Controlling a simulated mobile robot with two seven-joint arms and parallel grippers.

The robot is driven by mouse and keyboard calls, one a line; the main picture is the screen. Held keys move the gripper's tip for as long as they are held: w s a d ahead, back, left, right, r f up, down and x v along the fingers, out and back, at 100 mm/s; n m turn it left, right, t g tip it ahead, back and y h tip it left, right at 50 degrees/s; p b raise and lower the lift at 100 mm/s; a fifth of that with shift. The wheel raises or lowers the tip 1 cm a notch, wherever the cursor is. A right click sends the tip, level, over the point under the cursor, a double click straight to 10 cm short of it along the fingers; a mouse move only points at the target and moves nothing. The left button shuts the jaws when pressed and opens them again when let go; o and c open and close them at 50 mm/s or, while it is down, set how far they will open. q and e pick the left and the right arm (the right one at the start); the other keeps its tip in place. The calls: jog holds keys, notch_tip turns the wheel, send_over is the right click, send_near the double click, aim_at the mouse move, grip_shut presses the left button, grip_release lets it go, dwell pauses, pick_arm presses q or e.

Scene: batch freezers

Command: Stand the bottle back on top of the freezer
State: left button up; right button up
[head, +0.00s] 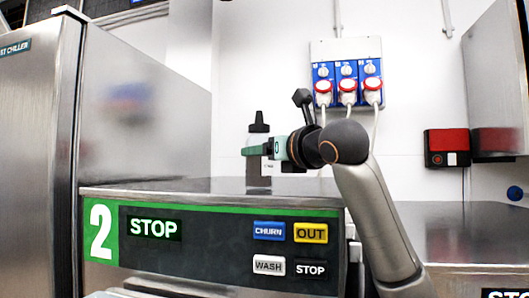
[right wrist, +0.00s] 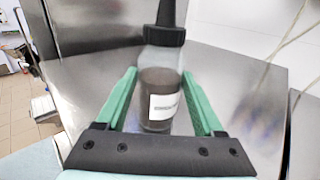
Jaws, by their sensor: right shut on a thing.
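The bottle (head: 259,152) is clear with a black pointed cap, dark contents and a white label. It is upright over the top of freezer 2 (head: 190,187). Its base shows at the level of the steel top, and I cannot tell whether it touches. My right gripper (head: 258,150) reaches in from the right and is shut on the bottle. In the right wrist view, its green fingers (right wrist: 160,82) lie on either side of the bottle (right wrist: 161,95). My left gripper is in neither view.
Freezer 2's front panel has a STOP display (head: 154,228) and several buttons. A tall steel blast chiller (head: 35,130) stands at the left. Sockets with red plugs (head: 347,85) and a red-black box (head: 447,147) are on the wall. A steel surface (head: 460,225) extends at the right.

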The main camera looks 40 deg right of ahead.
jog(key=shift+s, duration=0.1)
jog(key=o, duration=1.5)
jog(key=shift+f, duration=0.15)
jog(key=shift+o, duration=0.2)
jog(key=shift+s, duration=0.15)
jog(key=s, duration=0.3)
jog(key=s+b, duration=0.1)
jog(key=s, duration=0.3)
jog(key=s+a+b, duration=0.1)
jog(key=s, duration=0.2)
jog(key=shift+s+r, duration=0.2)
jog(key=shift+s, duration=0.65)
